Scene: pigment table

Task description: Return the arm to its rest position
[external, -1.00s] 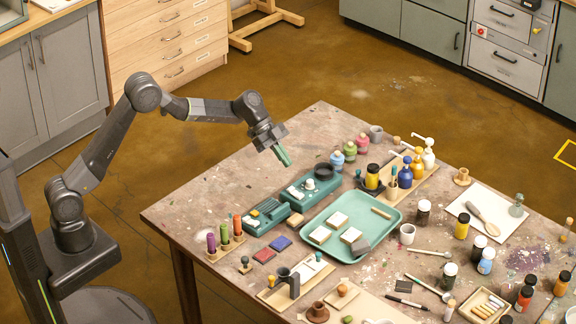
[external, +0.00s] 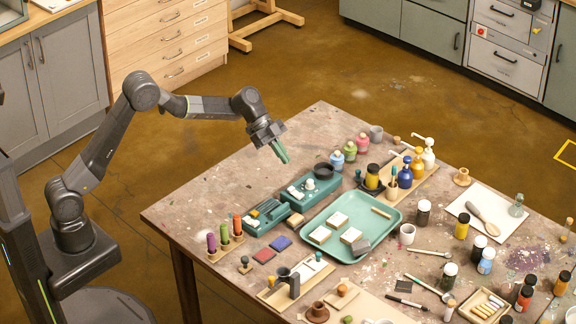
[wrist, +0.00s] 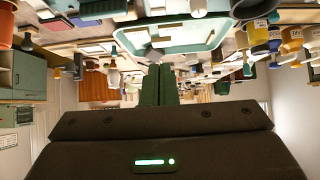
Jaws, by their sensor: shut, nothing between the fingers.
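My gripper (external: 286,160) hangs in the air above the back left part of the pigment table (external: 195,200), its green fingers pointing down and slightly right. In the wrist view the two fingers (wrist: 159,72) lie side by side, pressed together with nothing between them. My arm reaches out from the left, bent at the elbow, well clear of the tabletop. The fingers are short of the green boxes (external: 322,199) and touch nothing that I can see.
A green tray (external: 396,227) with pale blocks lies mid-table. Bottles, including a blue one (external: 405,177), stand behind it. A rack of tubes (external: 224,247) is at the left edge. The table's back left corner is bare. Wooden drawers (external: 170,35) stand behind.

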